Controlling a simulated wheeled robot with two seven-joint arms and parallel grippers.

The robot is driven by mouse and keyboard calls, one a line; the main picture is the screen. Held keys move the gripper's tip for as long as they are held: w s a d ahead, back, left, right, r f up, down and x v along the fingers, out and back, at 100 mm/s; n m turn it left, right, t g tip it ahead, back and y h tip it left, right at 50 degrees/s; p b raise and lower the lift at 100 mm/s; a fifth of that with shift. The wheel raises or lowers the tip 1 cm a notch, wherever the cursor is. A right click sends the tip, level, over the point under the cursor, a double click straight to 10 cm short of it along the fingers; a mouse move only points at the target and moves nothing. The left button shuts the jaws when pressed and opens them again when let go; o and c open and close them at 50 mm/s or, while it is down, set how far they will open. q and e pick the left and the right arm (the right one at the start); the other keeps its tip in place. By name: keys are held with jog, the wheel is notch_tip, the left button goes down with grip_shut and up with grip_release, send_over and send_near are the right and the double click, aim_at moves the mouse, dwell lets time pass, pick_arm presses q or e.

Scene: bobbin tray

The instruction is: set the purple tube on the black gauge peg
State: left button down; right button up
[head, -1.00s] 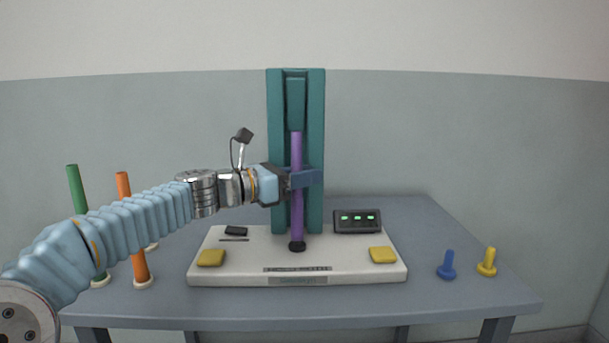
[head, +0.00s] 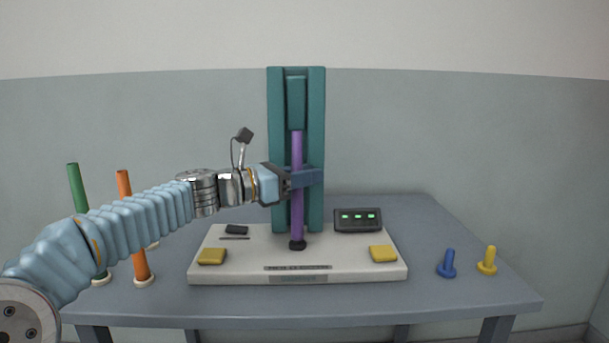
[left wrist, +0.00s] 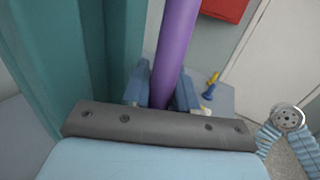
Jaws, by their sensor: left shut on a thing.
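The purple tube (head: 297,205) stands upright in front of the teal column of the gauge. Its lower end is at the black gauge peg (head: 297,244) on the white base; whether it is fully seated I cannot tell. Its top is just under the teal slider (head: 296,103). My left gripper (head: 304,179) is shut on the tube around its middle. In the left wrist view the tube (left wrist: 174,50) passes between the two blue fingers (left wrist: 162,88). My right gripper is not in the head view.
A green tube (head: 77,190) and an orange tube (head: 125,190) stand at left. A blue peg (head: 447,264) and a yellow peg (head: 487,262) stand at right.

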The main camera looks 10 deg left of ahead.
pick_arm(q)
jog(key=shift+f+b, duration=0.4)
jog(key=shift+f, duration=0.2)
jog(key=c, duration=0.8)
grip_release()
jog(key=b+v, duration=0.1)
jog(key=v, duration=1.3)
jog(key=shift+b, duration=0.3)
jog(key=shift+d, duration=0.1)
